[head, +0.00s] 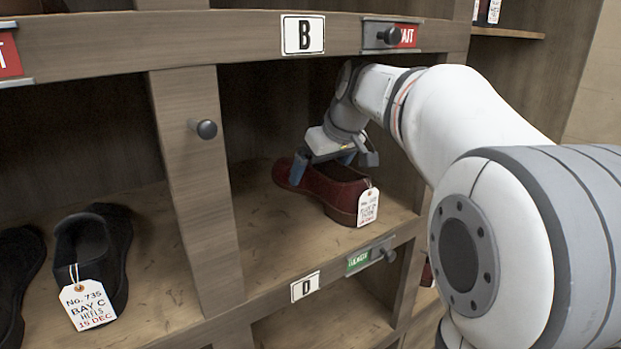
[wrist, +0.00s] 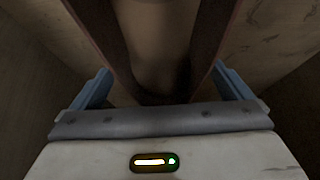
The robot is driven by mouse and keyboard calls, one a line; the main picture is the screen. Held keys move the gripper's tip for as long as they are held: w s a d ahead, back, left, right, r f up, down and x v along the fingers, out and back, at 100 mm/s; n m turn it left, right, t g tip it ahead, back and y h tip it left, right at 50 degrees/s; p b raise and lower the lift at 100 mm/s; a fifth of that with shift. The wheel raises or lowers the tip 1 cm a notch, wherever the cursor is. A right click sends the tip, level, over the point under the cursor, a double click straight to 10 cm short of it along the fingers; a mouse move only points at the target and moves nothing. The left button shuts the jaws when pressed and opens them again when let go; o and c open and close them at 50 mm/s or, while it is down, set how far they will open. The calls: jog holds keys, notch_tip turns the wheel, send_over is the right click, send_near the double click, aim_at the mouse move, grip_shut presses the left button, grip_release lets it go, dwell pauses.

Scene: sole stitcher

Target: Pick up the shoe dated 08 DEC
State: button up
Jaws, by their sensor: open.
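A dark red shoe (head: 328,190) sits in bay B, with its heel and a white tag (head: 367,207) toward the front. The tag's small print, including the red date line, is too blurred for me to read. My gripper (head: 334,166) is open above the shoe, its blue fingers spread to either side of it. In the wrist view the shoe (wrist: 195,45) lies between the two open fingers (wrist: 160,82). I cannot tell whether either finger touches it.
A black shoe (head: 95,255) tagged No. 735, Bay C, Heels, 15 DEC stands in the left bay, beside another dark shoe (head: 18,275). A wooden divider (head: 195,180) with a knob bounds bay B on the left. Bay D (head: 320,325) opens below.

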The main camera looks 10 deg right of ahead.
jog(key=shift+w+a+f, duration=0.2)
jog(key=shift+w+f, duration=0.3)
jog(key=c, duration=1.2)
jog(key=shift+c, duration=0.7)
jog(key=shift+r, duration=0.25)
